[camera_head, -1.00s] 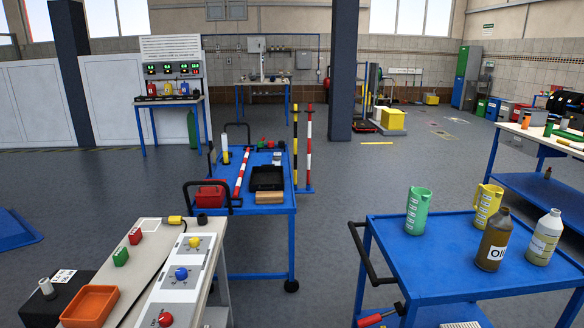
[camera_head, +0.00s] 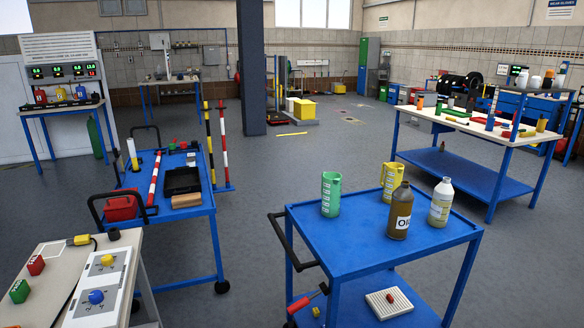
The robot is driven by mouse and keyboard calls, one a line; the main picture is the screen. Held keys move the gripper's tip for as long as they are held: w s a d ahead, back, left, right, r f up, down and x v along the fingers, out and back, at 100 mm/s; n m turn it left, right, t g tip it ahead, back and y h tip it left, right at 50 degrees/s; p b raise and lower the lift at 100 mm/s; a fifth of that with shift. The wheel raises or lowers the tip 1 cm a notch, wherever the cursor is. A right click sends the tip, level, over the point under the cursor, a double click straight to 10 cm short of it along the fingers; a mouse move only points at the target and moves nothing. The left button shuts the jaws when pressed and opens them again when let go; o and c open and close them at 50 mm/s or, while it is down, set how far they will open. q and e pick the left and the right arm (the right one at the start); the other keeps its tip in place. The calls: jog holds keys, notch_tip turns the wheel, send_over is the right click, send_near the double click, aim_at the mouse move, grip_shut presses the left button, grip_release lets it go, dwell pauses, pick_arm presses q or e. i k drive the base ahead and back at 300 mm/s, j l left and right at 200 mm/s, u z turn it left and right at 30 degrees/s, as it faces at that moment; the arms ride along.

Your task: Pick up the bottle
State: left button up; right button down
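A brown bottle with a white oil label (camera_head: 400,212) stands upright on the blue cart (camera_head: 340,258) at the right. A white bottle with a pale label (camera_head: 441,203) stands upright just to its right. Both have their caps uppermost and nothing touches them. A green measuring jug (camera_head: 331,194) and a yellow measuring jug (camera_head: 392,181) stand on the same cart, behind and left of the bottles. Neither of my grippers shows in the head view.
The cart has a black handle (camera_head: 291,241) on its left and a white block (camera_head: 389,302) on its lower shelf. A second blue cart (camera_head: 190,217) stands left, a control bench (camera_head: 85,275) front left, and a workbench (camera_head: 465,139) back right. Open floor lies between.

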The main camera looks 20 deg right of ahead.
aim_at(443, 196)
jog(key=z, duration=1.5)
